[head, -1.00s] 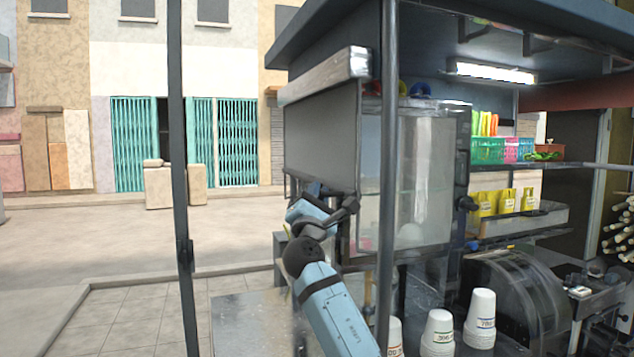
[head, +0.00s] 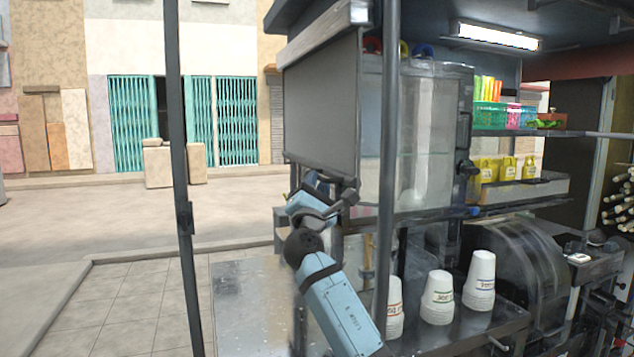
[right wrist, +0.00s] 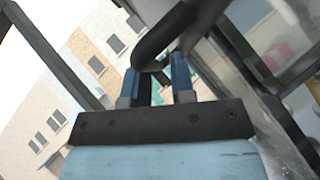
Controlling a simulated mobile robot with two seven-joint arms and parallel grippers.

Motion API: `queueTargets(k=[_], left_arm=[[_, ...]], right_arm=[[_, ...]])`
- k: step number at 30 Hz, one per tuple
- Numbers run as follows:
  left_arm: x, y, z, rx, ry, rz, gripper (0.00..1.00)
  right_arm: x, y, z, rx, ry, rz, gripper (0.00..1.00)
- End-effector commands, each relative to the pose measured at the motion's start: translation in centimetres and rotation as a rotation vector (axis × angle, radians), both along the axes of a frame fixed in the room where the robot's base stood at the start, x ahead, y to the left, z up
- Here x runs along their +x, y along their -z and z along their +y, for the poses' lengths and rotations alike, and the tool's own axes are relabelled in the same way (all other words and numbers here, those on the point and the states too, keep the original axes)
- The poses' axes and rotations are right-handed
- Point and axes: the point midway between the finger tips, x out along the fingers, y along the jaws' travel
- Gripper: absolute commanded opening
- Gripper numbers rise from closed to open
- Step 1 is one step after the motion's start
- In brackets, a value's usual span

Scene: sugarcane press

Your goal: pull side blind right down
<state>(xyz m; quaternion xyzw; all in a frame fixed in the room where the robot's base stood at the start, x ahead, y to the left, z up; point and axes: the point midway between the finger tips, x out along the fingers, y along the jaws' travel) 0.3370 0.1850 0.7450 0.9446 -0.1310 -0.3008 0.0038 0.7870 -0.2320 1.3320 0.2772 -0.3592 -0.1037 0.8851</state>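The side blind (head: 322,108) is a grey sheet hanging from a long roller case (head: 318,32) at the stall's upper left side. It is partly down and its lower edge is near mid-picture height. My right gripper (head: 322,186) is at this lower edge. In the right wrist view, the two blue fingers of my right gripper (right wrist: 154,84) are close around a dark curved handle (right wrist: 172,34). The exact contact is partly hidden. My left gripper is not in view.
A dark post (head: 389,120) stands right of the blind, and a thinner post (head: 178,150) stands at left. A clear tank (head: 425,140) is behind the blind. Stacked paper cups (head: 437,298) stand on the counter at lower right. The pavement at left is open.

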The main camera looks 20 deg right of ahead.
Motion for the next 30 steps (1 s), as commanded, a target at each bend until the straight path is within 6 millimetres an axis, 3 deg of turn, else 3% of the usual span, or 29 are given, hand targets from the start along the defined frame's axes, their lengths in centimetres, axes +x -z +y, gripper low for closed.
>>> queueTargets(k=[10,24,30], left_arm=[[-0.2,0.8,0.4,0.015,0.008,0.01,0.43],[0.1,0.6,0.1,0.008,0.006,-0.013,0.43],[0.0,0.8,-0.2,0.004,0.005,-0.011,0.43]], right_arm=[[-0.9,0.4,0.4,0.0,0.0,-0.005,0.23],[-8.1,6.4,4.2,0.001,0.0,-0.002,0.23],[-9.7,7.6,5.0,0.0,0.001,-0.003,0.23]])
